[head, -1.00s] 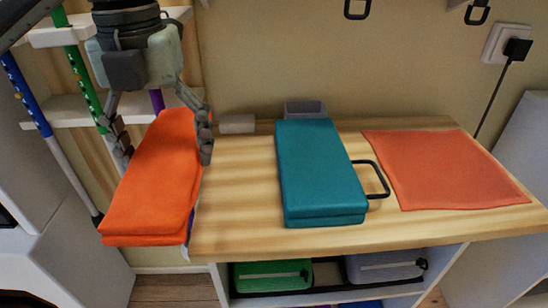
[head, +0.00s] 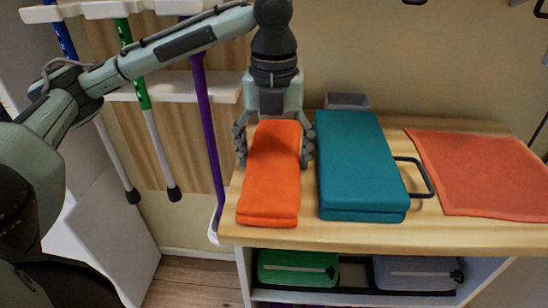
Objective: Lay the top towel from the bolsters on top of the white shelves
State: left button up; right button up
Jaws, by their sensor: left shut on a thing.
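The folded orange towel (head: 270,190) is between the fingers of my left gripper (head: 274,158), which is shut on its far part. The towel lies flat and level over the left end of the wooden top (head: 390,235) of the white shelves (head: 243,274), left of a teal folded block. I cannot tell whether it touches the top or hangs just above it. My right gripper is not in view. No stack of towels on bolsters shows.
The teal block (head: 358,165), a black handle (head: 425,178), a flat coral cloth (head: 480,170) and a grey box (head: 347,101) occupy the top. Green (head: 298,266) and grey (head: 410,272) cases sit below. Poles, including a purple one (head: 209,130), hang at left.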

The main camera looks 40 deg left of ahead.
aim_at(274, 154)
pick_arm(q)
jog(key=shift+f, duration=0.2)
jog(key=o, duration=1)
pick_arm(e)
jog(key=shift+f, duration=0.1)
pick_arm(q)
jog(key=shift+r, duration=0.65)
notch_tip(274, 154, up, 6)
jog(key=shift+f+p, duration=0.2)
jog(key=shift+p, duration=0.75)
jog(key=shift+r+p, duration=1.2)
jog(key=shift+r, duration=1.45)
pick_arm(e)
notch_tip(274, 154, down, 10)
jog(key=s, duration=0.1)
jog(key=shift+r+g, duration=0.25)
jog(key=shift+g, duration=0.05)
